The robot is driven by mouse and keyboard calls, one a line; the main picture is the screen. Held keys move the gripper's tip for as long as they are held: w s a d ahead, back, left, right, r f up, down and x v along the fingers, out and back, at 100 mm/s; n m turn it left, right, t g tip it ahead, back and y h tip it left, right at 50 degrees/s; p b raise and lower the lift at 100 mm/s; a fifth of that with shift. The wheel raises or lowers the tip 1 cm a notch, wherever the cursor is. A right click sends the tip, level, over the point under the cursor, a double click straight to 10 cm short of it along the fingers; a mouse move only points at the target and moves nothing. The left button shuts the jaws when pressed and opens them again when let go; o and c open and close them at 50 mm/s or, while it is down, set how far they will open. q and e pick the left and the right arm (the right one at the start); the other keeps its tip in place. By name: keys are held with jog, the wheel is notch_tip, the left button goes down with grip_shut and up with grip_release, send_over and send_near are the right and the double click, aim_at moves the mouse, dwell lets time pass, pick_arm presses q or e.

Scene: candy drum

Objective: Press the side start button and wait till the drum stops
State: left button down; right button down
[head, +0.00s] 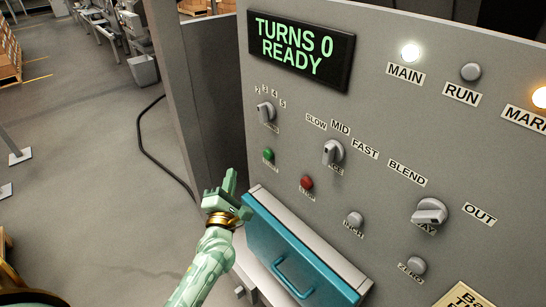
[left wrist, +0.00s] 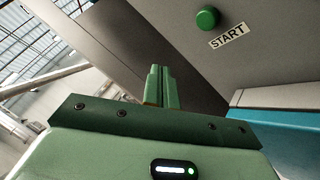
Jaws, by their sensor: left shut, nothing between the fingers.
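The green start button (head: 268,154) sits on the grey control panel (head: 390,110), left of the red button (head: 306,182). In the left wrist view the green button (left wrist: 208,18) shows large, with a START label (left wrist: 229,37) beside it. My left gripper (head: 230,180) is shut and empty, below and left of the green button and apart from it. Its closed fingers (left wrist: 158,84) point up toward the panel in the wrist view. The display (head: 300,50) reads TURNS 0 READY. The MAIN lamp (head: 410,53) is lit white and the RUN lamp (head: 470,71) is dark. My right gripper is not in view.
A teal drawer (head: 290,250) with a handle juts out below the panel, close to my left gripper. Several knobs, such as the pace knob (head: 333,152), stick out of the panel. A black cable (head: 150,150) lies on the open floor at the left.

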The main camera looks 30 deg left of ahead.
aim_at(268, 155)
pick_arm(q)
jog(key=shift+a+f+n, duration=0.1)
jog(key=shift+n, duration=0.4)
jog(key=w+d+b, duration=0.2)
jog(key=w+d, duration=0.1)
jog(key=w, duration=0.5)
jog(key=shift+d+b, duration=0.2)
jog(key=shift+b, duration=0.15)
jog(key=shift+w, duration=0.1)
dwell(1.7)
jog(key=shift+w+d, duration=0.15)
jog(key=shift+w, duration=0.2)
